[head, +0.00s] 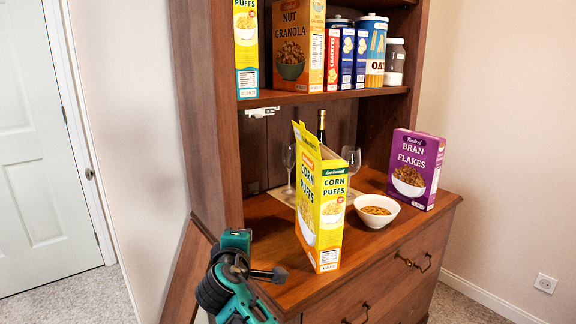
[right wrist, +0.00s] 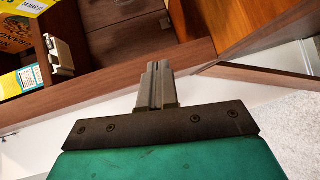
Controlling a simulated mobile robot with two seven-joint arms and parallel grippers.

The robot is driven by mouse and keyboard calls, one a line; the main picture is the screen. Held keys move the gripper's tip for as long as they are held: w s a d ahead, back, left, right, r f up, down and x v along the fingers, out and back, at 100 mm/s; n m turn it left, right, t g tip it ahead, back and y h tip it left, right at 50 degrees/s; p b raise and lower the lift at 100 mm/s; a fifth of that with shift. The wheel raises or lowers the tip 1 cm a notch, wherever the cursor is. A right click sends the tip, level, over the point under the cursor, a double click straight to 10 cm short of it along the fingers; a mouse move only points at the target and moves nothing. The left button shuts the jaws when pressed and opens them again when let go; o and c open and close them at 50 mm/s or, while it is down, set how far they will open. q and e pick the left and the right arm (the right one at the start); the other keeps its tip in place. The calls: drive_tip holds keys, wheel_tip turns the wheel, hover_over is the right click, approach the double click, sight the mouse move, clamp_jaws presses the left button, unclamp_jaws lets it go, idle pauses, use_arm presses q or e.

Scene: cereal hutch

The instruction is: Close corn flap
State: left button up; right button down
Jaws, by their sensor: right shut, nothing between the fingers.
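The yellow Corn Puffs box (head: 322,205) stands upright on the wooden counter in the head view. A narrow flap (head: 301,136) sticks up at its top left and looks open; its far side is hidden. My right gripper (head: 279,274) is at the lower left of the box, low by the counter's front left edge, apart from the box and well below the flap. In the right wrist view its fingers (right wrist: 158,86) are together with nothing between them. The Corn Puffs box on the counter is not clear in that view. My left gripper is not in view.
A bowl of cereal (head: 376,211) stands right of the box, with a purple Bran Flakes box (head: 412,169) beyond it. Wine glasses (head: 351,158) and a dark bottle (head: 321,126) stand behind. The shelf (head: 285,98) above holds boxes and jars. The hutch's side panel (head: 207,110) rises at left.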

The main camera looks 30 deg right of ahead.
sight(301, 124)
wheel_tip(301, 124, up, 19)
drive_tip(key=d+m+g+h+b, duration=0.2)
drive_tip(key=m+g+h+b, duration=0.15)
drive_tip(key=h, duration=0.45)
drive_tip(key=shift+n, duration=0.25)
drive_tip(key=shift+w+d+r+b, duration=0.3)
drive_tip(key=shift+w+d+r, duration=0.15)
drive_tip(key=shift+d, duration=1.6)
drive_tip(key=shift+w+d+r+b, duration=0.25)
drive_tip(key=shift+w+d+r, duration=0.2)
drive_tip(key=shift+d, duration=1.65)
drive_tip(key=shift+w+d+r+b, duration=0.35)
drive_tip(key=shift+w+d, duration=0.15)
drive_tip(key=shift+d, duration=1.55)
